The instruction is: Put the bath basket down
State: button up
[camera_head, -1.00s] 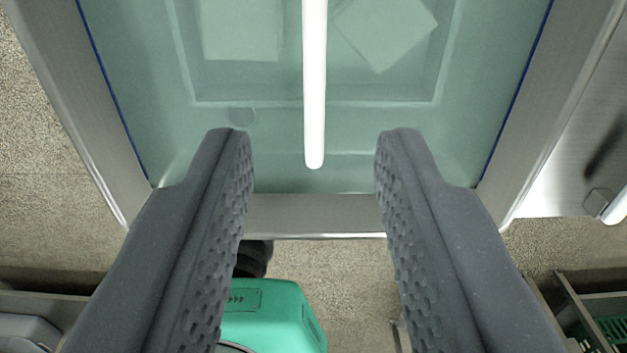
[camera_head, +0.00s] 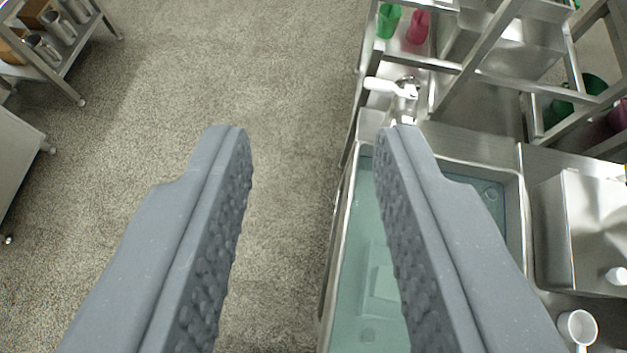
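My gripper (camera_head: 315,140) is open, with nothing between its two grey fingers; bare floor shows through the gap. I cannot make out a bath basket clearly. A steel-rimmed bath (camera_head: 352,215) with teal liquid lies at the right, below and partly hidden by the right finger. A pale, flat, squarish shape (camera_head: 383,284) shows under the liquid beside that finger; I cannot tell whether it belongs to a basket.
A tap with a white lever (camera_head: 385,86) stands at the bath's far end. A steel rack (camera_head: 470,72) holding green and pink vessels is behind it. A white cup (camera_head: 577,327) is at lower right. A shelf (camera_head: 72,55) stands at upper left. Open floor (camera_head: 270,60) fills the middle.

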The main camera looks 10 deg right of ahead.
jog(key=s+a+r+t, duration=0.3)
jog(key=s+a+r, duration=0.2)
jog(key=r, duration=0.4)
jog(key=shift+s+a+r+y, duration=0.3)
jog(key=shift+s+a+y, duration=0.1)
jog(key=shift+s, duration=0.4)
jog(key=shift+r, duration=0.1)
notch_tip(320, 180, up, 3)
jog(key=p, duration=0.3)
jog(key=shift+w+d, duration=0.1)
